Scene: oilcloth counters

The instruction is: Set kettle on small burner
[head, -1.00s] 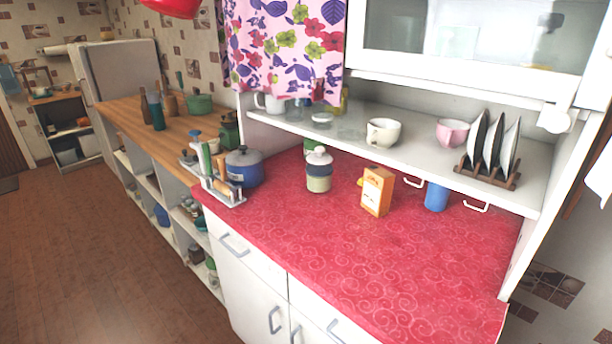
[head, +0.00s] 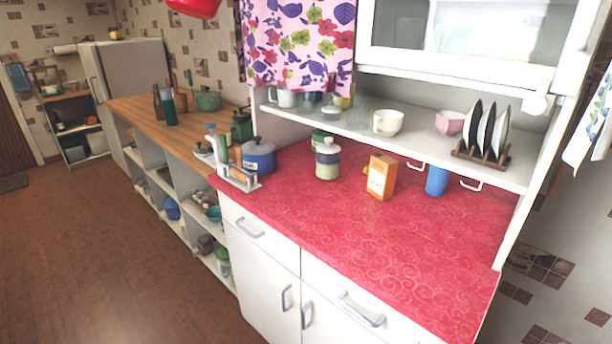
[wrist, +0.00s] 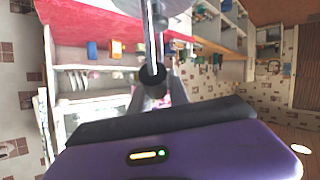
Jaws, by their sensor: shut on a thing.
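The kettle is held off any surface, as far as I can tell. Neither the gripper nor the kettle shows in the head view. No burner shows in either view.
A red counter (head: 400,245) holds a blue lidded pot (head: 259,157), a jar (head: 327,160), an orange box (head: 381,176) and a blue cup (head: 437,180). Its front right is bare. A shelf (head: 350,125) hangs above. Open floor (head: 110,260) lies left.

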